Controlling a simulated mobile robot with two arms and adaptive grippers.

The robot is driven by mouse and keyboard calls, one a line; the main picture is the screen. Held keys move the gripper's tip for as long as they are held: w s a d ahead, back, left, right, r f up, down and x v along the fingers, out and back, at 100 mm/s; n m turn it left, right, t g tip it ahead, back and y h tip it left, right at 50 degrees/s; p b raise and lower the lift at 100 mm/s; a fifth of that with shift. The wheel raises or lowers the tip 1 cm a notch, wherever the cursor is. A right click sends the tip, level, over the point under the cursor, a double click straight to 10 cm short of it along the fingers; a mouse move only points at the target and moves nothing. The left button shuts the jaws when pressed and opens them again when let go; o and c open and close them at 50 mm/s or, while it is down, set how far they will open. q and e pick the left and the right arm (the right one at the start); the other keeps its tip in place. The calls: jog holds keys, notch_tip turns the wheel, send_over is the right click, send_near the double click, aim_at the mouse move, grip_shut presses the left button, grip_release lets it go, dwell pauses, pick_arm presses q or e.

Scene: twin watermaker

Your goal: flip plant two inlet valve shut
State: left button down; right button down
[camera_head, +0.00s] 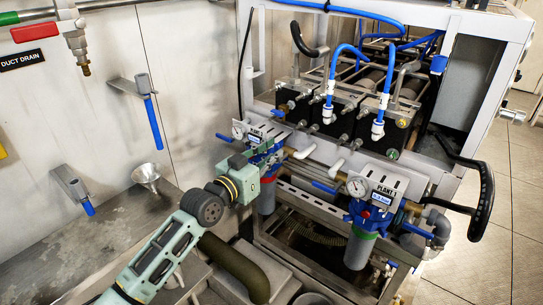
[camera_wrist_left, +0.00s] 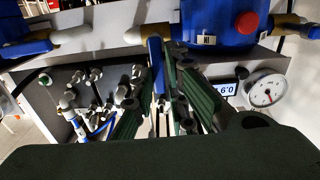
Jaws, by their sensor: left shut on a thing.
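The left-hand filter unit carries a panel (camera_head: 258,132) lettered PLANT, its number too small to read for certain, with a round gauge (camera_head: 238,131) beside it. My left gripper (camera_head: 264,164) is in front of this unit and hides part of it. In the left wrist view a blue lever handle (camera_wrist_left: 156,52) runs between the green fingers (camera_wrist_left: 158,100), and the gripper is shut on it. The wrist view also shows a gauge (camera_wrist_left: 265,91) and a lit display (camera_wrist_left: 225,88). The lever's pivot is hard to make out. My right gripper is not in view.
A second filter unit with its own panel (camera_head: 385,190), gauge (camera_head: 357,187) and blue lever (camera_head: 325,188) stands to the right. Blue hoses (camera_head: 345,55) and a steel frame lie behind. Wall valves with blue levers (camera_head: 153,124) and a funnel (camera_head: 146,174) are at left.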

pick_arm(q)
jog(key=c, duration=1.8)
grip_release()
jog(key=shift+d, duration=0.15)
jog(key=v, duration=0.8)
